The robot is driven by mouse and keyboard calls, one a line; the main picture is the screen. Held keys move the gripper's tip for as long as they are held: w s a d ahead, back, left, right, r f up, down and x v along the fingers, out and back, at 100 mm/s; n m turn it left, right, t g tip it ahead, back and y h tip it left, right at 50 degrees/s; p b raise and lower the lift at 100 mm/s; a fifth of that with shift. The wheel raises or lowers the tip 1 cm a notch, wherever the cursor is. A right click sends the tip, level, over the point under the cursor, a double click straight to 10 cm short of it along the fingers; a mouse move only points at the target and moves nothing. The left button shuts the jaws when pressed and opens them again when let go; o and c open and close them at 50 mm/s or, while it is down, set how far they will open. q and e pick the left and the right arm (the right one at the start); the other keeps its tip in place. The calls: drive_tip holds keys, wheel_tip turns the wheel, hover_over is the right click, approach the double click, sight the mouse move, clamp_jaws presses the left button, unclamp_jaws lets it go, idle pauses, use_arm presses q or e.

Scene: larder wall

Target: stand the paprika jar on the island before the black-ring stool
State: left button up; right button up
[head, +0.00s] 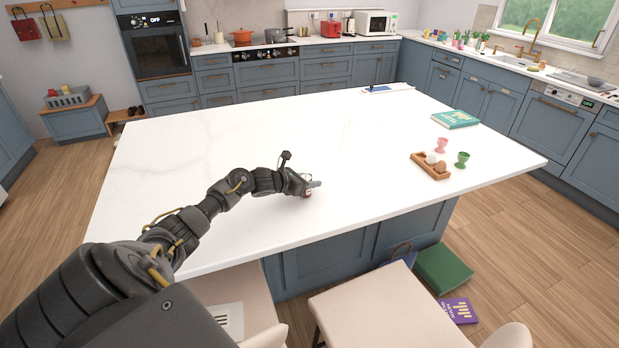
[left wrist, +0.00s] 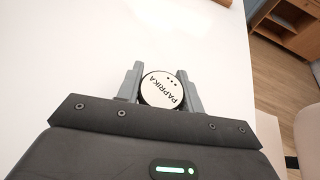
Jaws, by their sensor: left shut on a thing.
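The paprika jar (left wrist: 162,91) shows in the left wrist view as a round white lid reading PAPRIKA. My left gripper (left wrist: 160,82) is shut on it, one finger at each side. In the head view my left gripper (head: 312,186) is low over the near middle of the white island (head: 230,150); the jar is largely hidden there, and I cannot tell whether it touches the top. Two beige stools stand at the island's near side, one at the right (head: 385,310) and one at the left (head: 225,292), partly behind my arm. No black ring shows on either.
A wooden egg tray (head: 430,166), a pink egg cup (head: 441,145), a green egg cup (head: 462,159) and a teal book (head: 455,119) are on the island's right. The top around my gripper is clear. Books (head: 458,310) lie on the floor by the right stool.

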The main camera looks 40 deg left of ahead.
use_arm(q)
drive_tip(key=o, duration=0.6)
drive_tip(key=shift+f, duration=0.15)
drive_tip(key=shift+c, duration=0.2)
drive_tip(key=o, duration=0.5)
drive_tip(key=shift+c, duration=0.2)
drive_tip(key=shift+r, duration=0.2)
drive_tip(key=shift+s+a, duration=0.1)
drive_tip(key=shift+s, duration=0.15)
drive_tip(key=b+v, duration=0.2)
drive_tip(key=v, duration=0.8)
drive_tip(key=shift+s+r+b, duration=0.3)
drive_tip(key=shift+s+r, duration=0.1)
drive_tip(key=shift+s, duration=0.25)
